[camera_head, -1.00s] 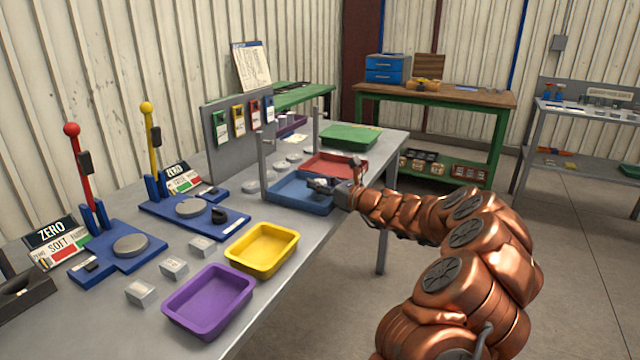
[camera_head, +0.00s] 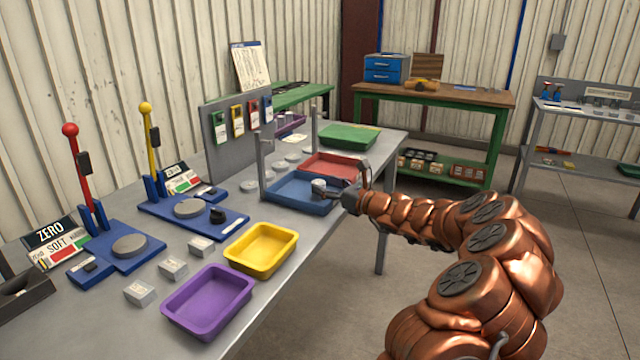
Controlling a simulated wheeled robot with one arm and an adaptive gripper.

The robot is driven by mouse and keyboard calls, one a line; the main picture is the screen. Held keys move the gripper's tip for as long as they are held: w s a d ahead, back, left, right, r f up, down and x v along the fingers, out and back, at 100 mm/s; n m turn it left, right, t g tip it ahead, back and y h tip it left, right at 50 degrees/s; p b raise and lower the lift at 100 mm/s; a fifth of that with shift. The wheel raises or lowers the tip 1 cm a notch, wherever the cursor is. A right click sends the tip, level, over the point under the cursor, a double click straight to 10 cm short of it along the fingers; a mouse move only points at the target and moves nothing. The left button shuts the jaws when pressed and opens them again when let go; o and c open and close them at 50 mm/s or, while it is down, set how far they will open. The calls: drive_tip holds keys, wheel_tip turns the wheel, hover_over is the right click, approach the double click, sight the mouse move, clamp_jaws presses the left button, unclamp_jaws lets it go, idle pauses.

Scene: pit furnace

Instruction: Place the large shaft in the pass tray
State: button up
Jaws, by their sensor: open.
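A short light-grey cylinder (camera_head: 319,186), which looks like the large shaft, shows upright at the blue tray (camera_head: 289,197). My gripper (camera_head: 343,192) is open at the right edge of this tray, just right of the cylinder. Its dark fingers are small in view, and I cannot tell whether one touches the cylinder. A red tray (camera_head: 325,161) lies behind the blue one, and a green tray (camera_head: 350,133) lies farther back. No readable label shows which is the pass tray.
A yellow tray (camera_head: 262,240) and a purple tray (camera_head: 207,300) lie nearer on the grey bench. A grey post (camera_head: 264,165) rises by the blue tray's left side. Blue fixtures with a red lever (camera_head: 77,170) and a yellow lever (camera_head: 153,150) stand at left.

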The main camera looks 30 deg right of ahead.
drive_tip(key=v, duration=0.9)
idle(0.5)
